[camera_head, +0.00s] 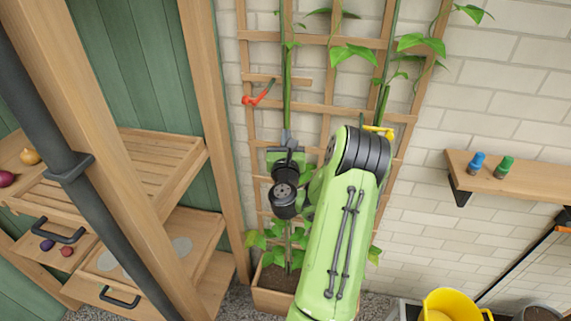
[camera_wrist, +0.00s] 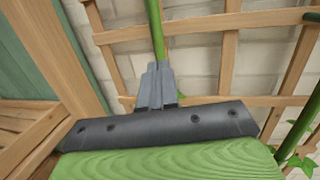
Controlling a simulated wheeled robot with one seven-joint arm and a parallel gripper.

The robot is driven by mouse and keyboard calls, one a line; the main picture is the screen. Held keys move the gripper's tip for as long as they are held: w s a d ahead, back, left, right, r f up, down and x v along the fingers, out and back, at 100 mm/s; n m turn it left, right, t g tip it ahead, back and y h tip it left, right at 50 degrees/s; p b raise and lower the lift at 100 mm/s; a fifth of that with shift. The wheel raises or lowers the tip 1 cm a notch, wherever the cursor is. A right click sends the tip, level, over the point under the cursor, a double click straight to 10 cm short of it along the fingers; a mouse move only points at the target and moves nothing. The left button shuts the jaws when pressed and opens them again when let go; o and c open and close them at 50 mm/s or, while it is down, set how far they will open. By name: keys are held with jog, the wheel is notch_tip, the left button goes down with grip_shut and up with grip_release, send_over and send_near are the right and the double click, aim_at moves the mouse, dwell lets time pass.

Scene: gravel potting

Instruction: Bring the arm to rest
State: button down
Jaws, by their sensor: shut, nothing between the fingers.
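My green arm reaches up from the bottom of the head view toward a wooden trellis on the white brick wall. My gripper (camera_head: 286,137) is at the arm's end, in front of the left part of the trellis (camera_head: 340,111). In the wrist view my gripper (camera_wrist: 156,72) has its grey fingers together with nothing between them. A green plant stem (camera_wrist: 155,30) rises just beyond the fingertips. I cannot tell whether the fingers touch it.
A red clip (camera_head: 258,96) and a yellow clip (camera_head: 379,130) are on the trellis. A planter (camera_head: 272,299) stands below. A wooden shelf (camera_head: 520,181) holds blue and green items at right. A yellow bucket (camera_head: 452,303) is at bottom right. Wooden shelving (camera_head: 150,165) stands at left.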

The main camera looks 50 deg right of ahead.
jog(key=r+b+v, duration=0.1)
jog(key=b+v, duration=0.4)
jog(key=v, duration=0.3)
jog(key=shift+a+b, duration=0.2)
jog(key=shift+b, duration=0.1)
jog(key=shift+s+r, duration=0.1)
